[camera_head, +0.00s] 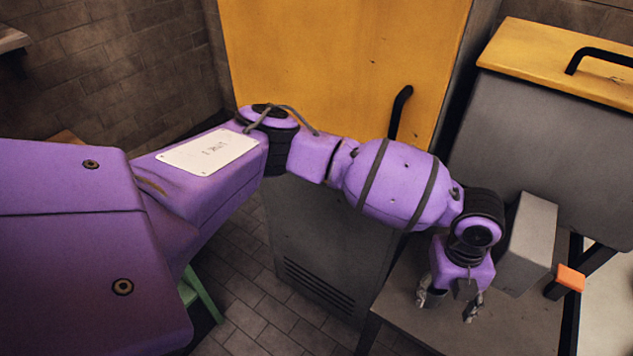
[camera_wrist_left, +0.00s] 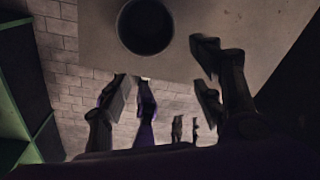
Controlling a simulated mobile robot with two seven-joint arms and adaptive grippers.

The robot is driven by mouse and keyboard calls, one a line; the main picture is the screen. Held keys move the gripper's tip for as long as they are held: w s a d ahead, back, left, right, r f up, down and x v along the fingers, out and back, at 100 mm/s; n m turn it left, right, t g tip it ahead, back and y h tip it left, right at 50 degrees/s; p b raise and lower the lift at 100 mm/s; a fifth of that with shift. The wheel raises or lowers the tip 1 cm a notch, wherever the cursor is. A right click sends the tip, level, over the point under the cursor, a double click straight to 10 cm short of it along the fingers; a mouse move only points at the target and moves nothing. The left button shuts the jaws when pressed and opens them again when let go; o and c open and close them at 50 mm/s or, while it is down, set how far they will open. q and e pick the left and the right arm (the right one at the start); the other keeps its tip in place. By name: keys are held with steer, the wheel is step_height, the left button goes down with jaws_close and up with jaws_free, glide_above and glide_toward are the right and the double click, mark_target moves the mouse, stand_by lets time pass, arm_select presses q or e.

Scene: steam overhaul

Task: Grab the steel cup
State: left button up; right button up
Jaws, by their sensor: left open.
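My left gripper (camera_head: 447,303) is open above the front part of the grey table, pointing down, with nothing seen between its fingers. In the left wrist view its dark fingers (camera_wrist_left: 172,88) are spread apart. A round dark opening with a thin grey rim, seemingly the steel cup (camera_wrist_left: 146,25), shows at the top of that view against a pale grey surface. It is beyond the fingertips, and they look apart from it. I cannot make out the cup in the head view. My right gripper is not in view.
The grey table (camera_head: 405,305) carries a grey block (camera_head: 528,243) close beside my left wrist. An orange piece (camera_head: 570,278) sits at its right. A tall cabinet with a yellow front (camera_head: 340,65) and a yellow-topped grey unit (camera_head: 545,140) stand behind.

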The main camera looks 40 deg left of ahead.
arm_select(q)
steer(key=w+a+r+y, duration=0.1)
steer(key=w+a+r, duration=0.2)
glide_above(431, 291)
steer(key=s, duration=0.2)
steer(key=shift+m, duration=0.4)
steer(key=f, duration=0.8)
steer(key=shift+s+a+f, duration=0.15)
steer(key=shift+a+f, duration=0.05)
steer(key=shift+a, duration=0.2)
steer(key=shift+c, duration=0.3)
steer(key=shift+r, duration=0.1)
steer(key=c, duration=1.2)
